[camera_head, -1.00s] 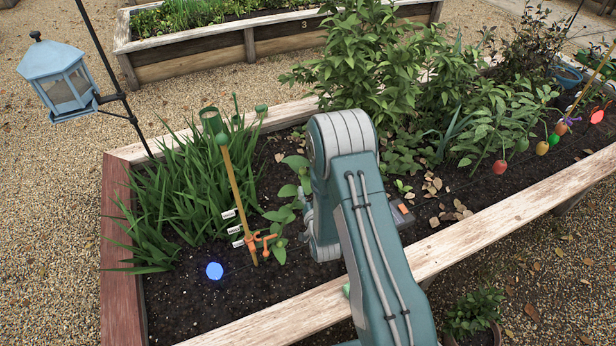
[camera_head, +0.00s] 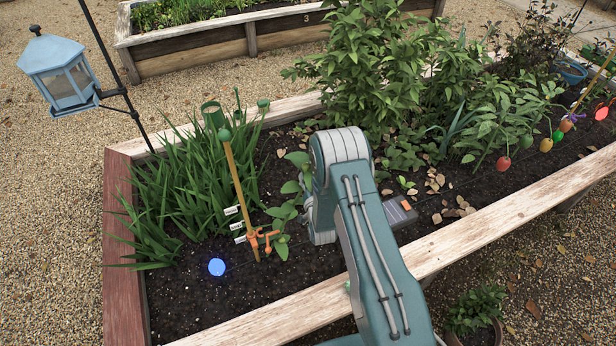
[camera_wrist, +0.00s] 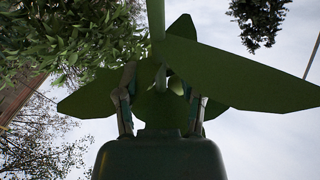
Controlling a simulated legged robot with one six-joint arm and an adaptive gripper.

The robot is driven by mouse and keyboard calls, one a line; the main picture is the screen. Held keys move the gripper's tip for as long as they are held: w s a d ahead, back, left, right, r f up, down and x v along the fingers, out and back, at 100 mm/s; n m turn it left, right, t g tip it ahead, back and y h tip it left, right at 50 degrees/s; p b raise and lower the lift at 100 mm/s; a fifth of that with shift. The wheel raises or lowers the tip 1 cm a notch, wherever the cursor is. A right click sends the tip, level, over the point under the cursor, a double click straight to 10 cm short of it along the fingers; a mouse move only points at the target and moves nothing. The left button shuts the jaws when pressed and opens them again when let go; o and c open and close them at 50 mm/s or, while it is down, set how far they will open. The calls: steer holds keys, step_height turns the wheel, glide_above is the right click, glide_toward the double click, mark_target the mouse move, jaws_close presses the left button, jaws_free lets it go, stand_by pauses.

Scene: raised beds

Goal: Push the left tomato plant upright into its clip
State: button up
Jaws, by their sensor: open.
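The left tomato plant (camera_head: 290,187) is a leafy green stem between the yellow stake and my arm, its top right of the stake and leaning toward my arm. The stake (camera_head: 236,185) carries an orange clip (camera_head: 258,238) low down, with its arms toward the plant; I see no stem inside it. In the wrist view my gripper (camera_wrist: 161,82) is open, one finger on each side of the plant's stem and broad leaves (camera_wrist: 240,78). Whether the fingers touch the stem is unclear. In the body view my arm hides the gripper.
A blue disc (camera_head: 217,267) lies on the soil left of the stake. Grassy leaves (camera_head: 175,190) stand behind it, and bushy plants (camera_head: 370,70) fill the back. A wooden bed edge (camera_head: 480,235) runs along the front. A blue lantern (camera_head: 65,75) hangs at the left.

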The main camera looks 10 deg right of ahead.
steer(key=shift+w, duration=0.65)
jaws_close()
steer(key=s+a+r+n, duration=0.1)
steer(key=a+r+n, duration=0.1)
steer(key=a, duration=0.5)
steer(key=s+a+r+n, duration=0.1)
steer(key=a, duration=0.6)
steer(key=shift+s+r+n+t, duration=0.4)
